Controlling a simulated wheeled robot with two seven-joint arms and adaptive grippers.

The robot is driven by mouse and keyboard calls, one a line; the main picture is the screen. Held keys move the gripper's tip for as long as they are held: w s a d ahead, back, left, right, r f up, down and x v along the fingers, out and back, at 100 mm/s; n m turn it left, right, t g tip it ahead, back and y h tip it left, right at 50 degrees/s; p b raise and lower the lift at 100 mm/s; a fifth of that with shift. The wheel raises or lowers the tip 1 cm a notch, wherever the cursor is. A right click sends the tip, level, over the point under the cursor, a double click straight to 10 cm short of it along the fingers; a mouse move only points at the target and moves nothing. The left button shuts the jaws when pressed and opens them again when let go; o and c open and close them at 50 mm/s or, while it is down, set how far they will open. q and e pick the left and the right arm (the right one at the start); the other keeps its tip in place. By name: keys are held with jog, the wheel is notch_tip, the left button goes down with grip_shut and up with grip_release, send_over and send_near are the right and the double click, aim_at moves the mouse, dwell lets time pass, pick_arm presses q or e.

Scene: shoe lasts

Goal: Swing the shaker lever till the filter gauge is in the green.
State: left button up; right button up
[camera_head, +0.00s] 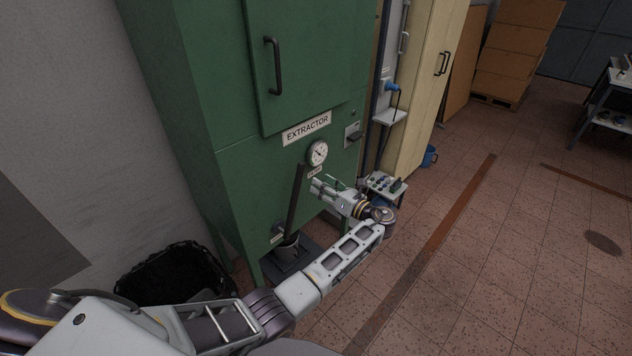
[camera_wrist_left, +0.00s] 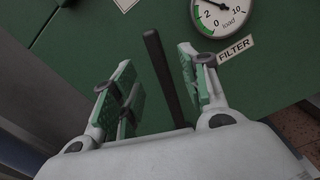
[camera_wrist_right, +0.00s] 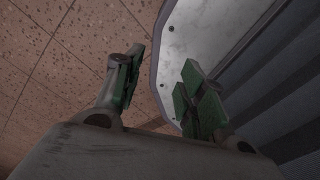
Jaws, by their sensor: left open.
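The shaker lever (camera_head: 294,205) is a dark bar standing nearly upright on the front of the green extractor cabinet (camera_head: 232,165). The round white filter gauge (camera_head: 317,153) is above and right of it. In the left wrist view the gauge (camera_wrist_left: 222,14) is cut by the top edge; a green band runs along its low end, and I cannot read the needle. My left gripper (camera_head: 314,186) is open just right of the lever's upper part. In its wrist view the lever (camera_wrist_left: 162,75) shows between the spread fingers; contact is unclear. My right gripper (camera_wrist_right: 160,88) shows only in its wrist view, open and empty.
A black bin (camera_head: 178,272) stands left of the cabinet. A small tray of parts (camera_head: 382,184) is behind my left wrist. The tiled floor to the right is mostly clear.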

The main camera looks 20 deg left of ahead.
pick_arm(q)
jog(key=shift+s+d, duration=0.2)
jog(key=shift+d, duration=0.3)
jog(key=shift+f, duration=0.1)
pick_arm(e)
jog(key=shift+w, duration=0.1)
